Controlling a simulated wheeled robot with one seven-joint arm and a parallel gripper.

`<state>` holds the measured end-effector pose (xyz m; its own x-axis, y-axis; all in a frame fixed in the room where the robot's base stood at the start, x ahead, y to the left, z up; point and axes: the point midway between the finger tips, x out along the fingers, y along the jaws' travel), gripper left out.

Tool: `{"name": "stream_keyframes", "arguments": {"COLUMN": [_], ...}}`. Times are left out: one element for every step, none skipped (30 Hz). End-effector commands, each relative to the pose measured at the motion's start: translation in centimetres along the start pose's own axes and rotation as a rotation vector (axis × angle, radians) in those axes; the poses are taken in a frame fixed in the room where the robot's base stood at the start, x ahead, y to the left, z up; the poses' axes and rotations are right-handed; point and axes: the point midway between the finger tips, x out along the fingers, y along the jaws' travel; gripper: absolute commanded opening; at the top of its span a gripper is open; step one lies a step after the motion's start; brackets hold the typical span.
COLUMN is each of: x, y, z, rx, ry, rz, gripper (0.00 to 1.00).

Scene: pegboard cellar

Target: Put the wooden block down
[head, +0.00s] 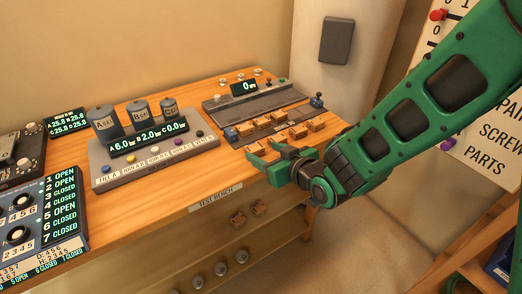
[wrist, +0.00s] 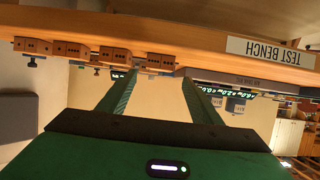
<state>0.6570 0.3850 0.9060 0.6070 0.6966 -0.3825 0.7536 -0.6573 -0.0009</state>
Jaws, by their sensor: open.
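Several small wooden blocks with dark dots sit near the front right of the test bench, one of them a wooden block (head: 298,131) in the row. The wrist view is upside down and shows similar blocks along the bench edge; one block (wrist: 160,62) appears beyond and between my fingertips. My gripper (head: 264,155) is at the bench's front edge, just in front of the blocks. Its green fingers (wrist: 160,80) are apart with nothing held between them. I cannot tell which block is the task's one.
A grey console (head: 150,160) with cylinders and buttons stands left of the blocks. A grey device with a display (head: 245,87) stands behind them. Bare wood (head: 180,200) lies along the front edge.

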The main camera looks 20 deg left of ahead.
Motion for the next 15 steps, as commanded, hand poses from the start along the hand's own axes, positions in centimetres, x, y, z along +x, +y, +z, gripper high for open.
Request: {"name": "stream_keyframes", "arguments": {"x": [-1.0, -1.4, -2.0, -2.4, -2.7, -3.1, -3.4, -3.6, -3.8, -4.0, -4.1, -4.2, -4.2, -4.3, -4.3], "y": [0.0, 0.0, -0.1, 0.0, 0.0, 0.0, 0.0, 0.0, 0.0, 0.0, 0.0, 0.0, 0.0, 0.0, 0.0], "z": [-0.1, -0.1, -0.1, -0.1, -0.1, -0.1, -0.1, -0.1, -0.1, -0.1, 0.0, 0.0, 0.0, 0.0, 0.0], "rx": [0.001, 0.001, 0.001, 0.001, 0.000, 0.000, 0.000, 0.000, 0.000, 0.000, 0.000, 0.000, 0.000, 0.000, 0.000], "ry": [0.001, 0.001, 0.001, 0.002, 0.002, 0.001, 0.001, 0.001, 0.001, 0.001, 0.001, 0.001, 0.000, 0.000, 0.000], "rz": [0.000, -0.001, -0.001, -0.001, -0.001, -0.001, -0.001, -0.001, 0.000, -0.001, -0.001, -0.001, -0.001, -0.001, -0.001], "gripper": [0.59, 0.59, 0.59, 0.59, 0.59, 0.59, 0.59, 0.59, 0.59, 0.59, 0.59, 0.59, 0.59, 0.59, 0.59]}}
